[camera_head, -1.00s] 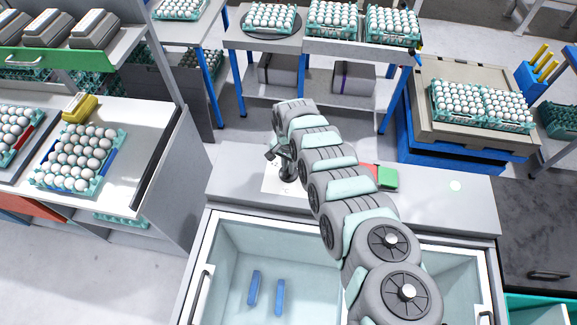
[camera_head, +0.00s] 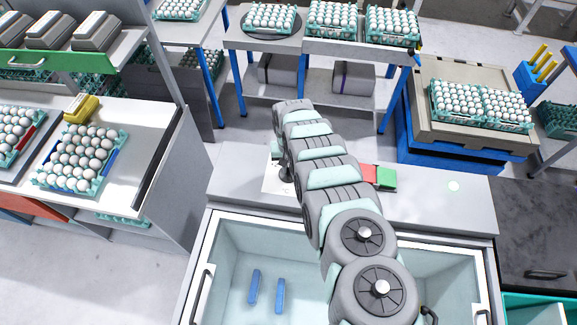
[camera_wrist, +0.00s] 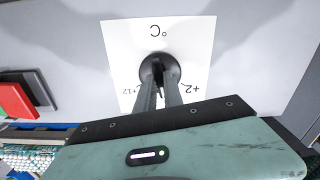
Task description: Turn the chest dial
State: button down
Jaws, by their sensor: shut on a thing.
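The chest dial (camera_wrist: 158,68) is a dark round knob on a white card (camera_wrist: 120,40) marked "°C", "+2" and "+12" in the wrist view. My gripper (camera_wrist: 160,88) is shut on the dial, its two fingers reaching down onto it and covering part of it. In the head view, the card (camera_head: 274,184) and the dark dial (camera_head: 286,172) show on the chest's grey top (camera_head: 235,178), left of my arm. My arm hides most of the gripper there.
The open chest (camera_head: 225,285) has a pale interior with two blue bars (camera_head: 254,288) inside. A counter with egg trays (camera_head: 52,178) stands left.

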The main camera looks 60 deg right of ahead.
aim_at(288, 169)
jog(key=shift+n, duration=0.8)
jog(key=shift+f, duration=0.1)
jog(key=c, duration=1.5)
grip_release()
jog(key=shift+o, duration=0.2)
notch_tip(288, 169, up, 11)
jog(key=b, duration=0.1)
